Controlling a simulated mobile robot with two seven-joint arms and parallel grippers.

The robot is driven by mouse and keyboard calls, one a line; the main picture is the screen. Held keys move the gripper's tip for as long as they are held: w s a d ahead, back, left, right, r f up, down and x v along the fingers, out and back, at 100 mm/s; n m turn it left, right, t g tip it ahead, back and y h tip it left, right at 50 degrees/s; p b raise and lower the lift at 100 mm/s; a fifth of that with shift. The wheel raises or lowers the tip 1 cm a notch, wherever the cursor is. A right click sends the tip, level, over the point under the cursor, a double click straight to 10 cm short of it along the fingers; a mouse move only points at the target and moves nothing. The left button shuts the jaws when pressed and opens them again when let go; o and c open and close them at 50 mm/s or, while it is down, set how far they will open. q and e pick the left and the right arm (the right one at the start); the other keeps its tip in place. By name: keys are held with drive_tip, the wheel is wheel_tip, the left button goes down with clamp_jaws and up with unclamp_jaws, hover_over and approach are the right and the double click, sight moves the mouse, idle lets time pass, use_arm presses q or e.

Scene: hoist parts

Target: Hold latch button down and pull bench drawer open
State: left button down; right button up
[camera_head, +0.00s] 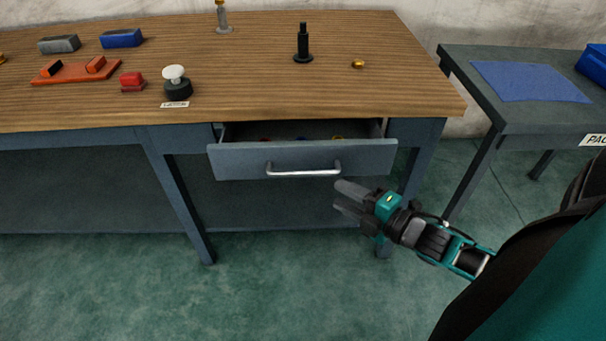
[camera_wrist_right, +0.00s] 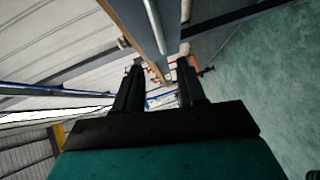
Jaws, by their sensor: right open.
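The bench drawer (camera_head: 235,161) stands partly open under the wooden bench top, and a few small coloured items show inside. Its silver bar handle (camera_head: 303,169) is on the front. The latch button (camera_head: 174,73) has a white round cap on a dark base near the bench's front edge, with a small label in front of it. Nothing touches the button. My right gripper (camera_head: 340,197) is open and empty, just below and right of the handle, apart from it. The gripper's fingers (camera_wrist_right: 158,85) also show in the right wrist view. My left gripper is not in view.
On the bench (camera_head: 250,50) are a red button (camera_head: 132,81), an orange fixture (camera_head: 75,72), blue (camera_head: 122,38) and grey (camera_head: 58,44) blocks, and a black post (camera_head: 303,45). A side table (camera_head: 480,85) with a blue mat (camera_head: 530,82) stands right. The floor before the drawer is clear.

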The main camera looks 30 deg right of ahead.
sight(303, 175)
drive_tip(key=b+x, duration=0.1)
drive_tip(key=x, duration=1)
drive_tip(key=shift+w+a+f+b, duration=0.15)
drive_tip(key=shift+w+b, duration=0.1)
drive_tip(key=shift+b, duration=0.15)
clamp_jaws()
